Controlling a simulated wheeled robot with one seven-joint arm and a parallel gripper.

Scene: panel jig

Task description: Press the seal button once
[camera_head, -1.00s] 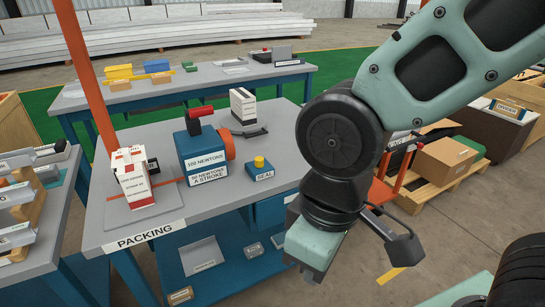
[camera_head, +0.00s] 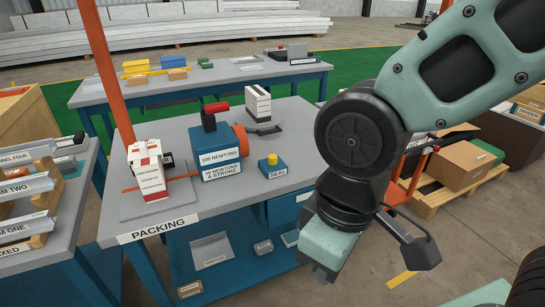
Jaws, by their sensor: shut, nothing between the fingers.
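The seal button is a yellow knob (camera_head: 272,159) on a small blue box labelled SEAL (camera_head: 274,173), on the right part of the packing table (camera_head: 185,206). My gripper (camera_head: 318,275) hangs in front of the table's right front corner, lower in the picture than the button and to its right. It points downward and is shut, with nothing in it. Its fingertips are small and partly hidden by the gripper body. It is clearly apart from the button.
A blue press (camera_head: 216,150) with a red handle stands left of the button. A white carton (camera_head: 148,172) stands further left. A white and black block (camera_head: 258,103) stands behind. An orange post (camera_head: 108,70) rises at the table's left. Boxes on a pallet (camera_head: 458,165) stand at right.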

